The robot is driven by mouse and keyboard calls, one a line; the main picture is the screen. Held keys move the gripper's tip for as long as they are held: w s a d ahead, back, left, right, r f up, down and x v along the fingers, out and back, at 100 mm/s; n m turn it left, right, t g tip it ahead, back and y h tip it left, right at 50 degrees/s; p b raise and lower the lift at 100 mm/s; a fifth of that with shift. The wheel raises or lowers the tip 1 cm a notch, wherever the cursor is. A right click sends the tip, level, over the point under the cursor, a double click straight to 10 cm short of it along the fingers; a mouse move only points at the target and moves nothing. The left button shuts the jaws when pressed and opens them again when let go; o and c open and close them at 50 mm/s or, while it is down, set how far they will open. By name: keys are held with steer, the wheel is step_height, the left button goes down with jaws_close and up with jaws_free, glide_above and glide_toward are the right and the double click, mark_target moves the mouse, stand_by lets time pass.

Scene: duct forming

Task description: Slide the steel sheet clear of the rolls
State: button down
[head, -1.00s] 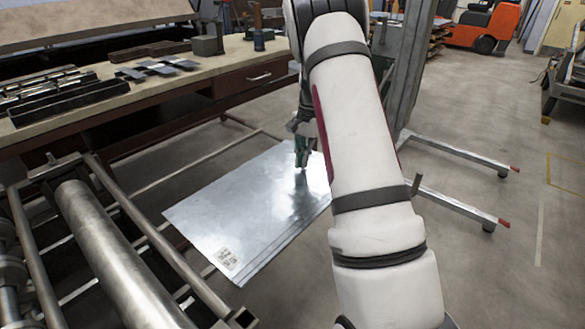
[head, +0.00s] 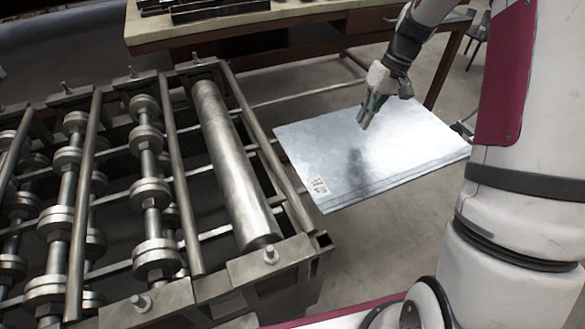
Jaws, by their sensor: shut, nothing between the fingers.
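The steel sheet (head: 330,160) is a flat, shiny panel with a small printed label near its front left corner. It lies level to the right of the roll machine, and its left edge is close to the machine's side rail. The rolls (head: 235,165) sit in a metal frame at the left; no part of the sheet shows between them. My gripper (head: 364,124) points down over the back middle of the sheet, its fingers closed with nothing between them. I cannot tell whether the fingertips touch the sheet. My arm hides the area beyond the sheet's right side.
A workbench (head: 300,22) with metal parts on it stands behind the sheet. The roll machine's frame (head: 280,265) fills the left. Bare concrete floor (head: 390,235) shows in front of the sheet.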

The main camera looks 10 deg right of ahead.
steer(key=s+a+r+n+p, duration=0.1)
steer(key=s+a+n, duration=0.1)
steer(key=a+n, duration=0.3)
steer(key=s+a+r+n, duration=0.2)
steer(key=a+n, duration=0.3)
steer(key=r+n+p, duration=0.2)
steer(key=n, duration=0.7)
glide_above(312, 171)
steer(key=a, duration=0.2)
steer(key=s+x, duration=0.1)
steer(key=x, duration=0.9)
steer(key=shift+a+n+g+y, duration=0.25)
steer(key=shift+n+g+y, duration=0.05)
steer(key=shift+w+d, duration=0.25)
steer(key=shift+d, duration=0.8)
steer(key=shift+w+d, duration=0.2)
steer(key=shift+d, duration=0.8)
steer(key=shift+w+d, duration=0.25)
steer(key=shift+d, duration=0.8)
